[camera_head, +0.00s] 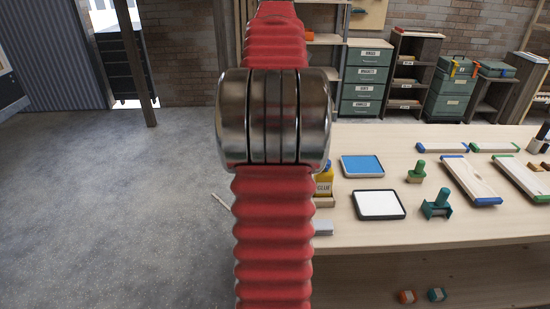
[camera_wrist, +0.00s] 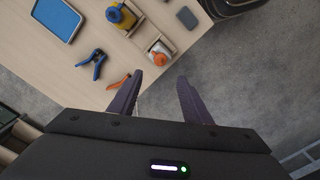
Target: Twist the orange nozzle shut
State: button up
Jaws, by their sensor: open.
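In the wrist view, a small white container with an orange top (camera_wrist: 159,52) sits in a wooden holder at the bench edge. The orange part may be the nozzle; it is too small to tell whether it is twisted open or shut. Beside it in the same view is a yellow bottle with a blue part (camera_wrist: 121,16). A yellow bottle labelled GLUE (camera_head: 324,185) shows partly behind my red arm in the head view. My gripper (camera_wrist: 160,76) is open and empty, its dark fingertips apart, pointing toward the holder. The head view does not show it.
The wooden bench (camera_head: 440,226) carries a blue pad (camera_head: 362,166), a white pad (camera_head: 378,204), green stamps and boards. Blue-handled pliers (camera_wrist: 92,64) and an orange-handled tool (camera_wrist: 118,82) lie near the holder. The grey floor at left is clear.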

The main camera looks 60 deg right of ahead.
notch_tip(320, 180, down, 14)
jog(key=shift+r, duration=0.15)
dwell(0.5)
